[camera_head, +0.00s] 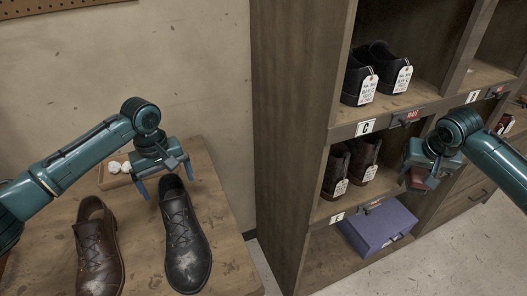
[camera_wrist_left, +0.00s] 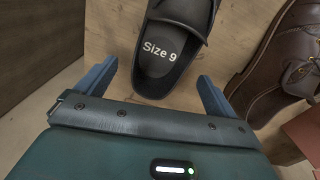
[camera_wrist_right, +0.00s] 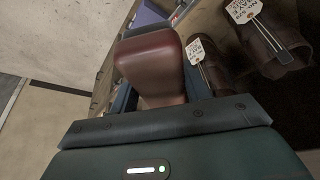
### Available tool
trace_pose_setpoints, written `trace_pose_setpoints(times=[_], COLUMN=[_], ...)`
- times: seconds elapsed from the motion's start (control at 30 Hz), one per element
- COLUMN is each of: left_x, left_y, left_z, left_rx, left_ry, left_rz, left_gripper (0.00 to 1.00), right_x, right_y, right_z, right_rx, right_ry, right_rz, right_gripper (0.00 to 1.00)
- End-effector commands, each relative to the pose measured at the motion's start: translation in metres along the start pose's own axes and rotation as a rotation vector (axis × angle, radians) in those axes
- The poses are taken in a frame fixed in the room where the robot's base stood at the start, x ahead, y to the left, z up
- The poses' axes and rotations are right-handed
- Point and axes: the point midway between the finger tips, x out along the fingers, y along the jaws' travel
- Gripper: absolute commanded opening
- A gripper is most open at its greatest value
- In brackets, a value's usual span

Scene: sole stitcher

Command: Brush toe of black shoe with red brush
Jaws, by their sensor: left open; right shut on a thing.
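The black shoe (camera_head: 183,232) stands on the wooden table with its toe toward the near edge; pale scuffs show on the toe. My left gripper (camera_head: 168,187) is open at the shoe's heel end. In the left wrist view, the heel of the black shoe (camera_wrist_left: 168,72), marked "Size 9" inside, lies between and ahead of the open fingers. My right gripper (camera_head: 421,186) is in front of the shelf, far from the shoe. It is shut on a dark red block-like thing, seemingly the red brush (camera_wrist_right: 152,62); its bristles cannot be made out.
A brown shoe (camera_head: 97,246) stands left of the black one on the table (camera_head: 232,262). A small tray with white balls (camera_head: 117,168) is behind them. The shelf (camera_head: 290,120) holds tagged black shoes (camera_head: 372,72), brown shoes (camera_head: 350,165) and a purple box (camera_head: 377,228).

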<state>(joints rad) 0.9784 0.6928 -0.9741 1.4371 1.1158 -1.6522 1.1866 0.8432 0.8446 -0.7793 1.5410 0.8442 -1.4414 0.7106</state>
Motion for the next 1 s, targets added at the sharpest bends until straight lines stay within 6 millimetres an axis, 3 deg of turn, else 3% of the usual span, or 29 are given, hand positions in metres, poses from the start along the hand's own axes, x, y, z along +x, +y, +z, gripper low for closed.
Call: trace_pose_setpoints(times=[0.2,0.4,0.77,1.0], left_x=[0.039,0.059,0.064,0.064], left_y=[0.0,0.0,0.0,0.0], left_z=[0.0,0.0,0.0,0.0], left_rx=[0.0,0.0,0.001,0.0], left_ry=[0.0,0.0,0.001,0.001], left_rz=[-0.001,0.0,0.0,0.001], left_gripper=[0.94,0.94,0.94,0.75], right_x=[-0.002,-0.002,-0.002,-0.002], right_y=[0.0,0.0,0.0,0.0], right_z=[-0.001,-0.001,-0.001,-0.001], right_rx=[0.0,0.0,0.0,0.0], right_ry=[0.001,0.001,0.001,0.001], right_rz=[0.0,0.0,0.0,0.0], right_gripper=[0.29,0.29,0.29,0.29])
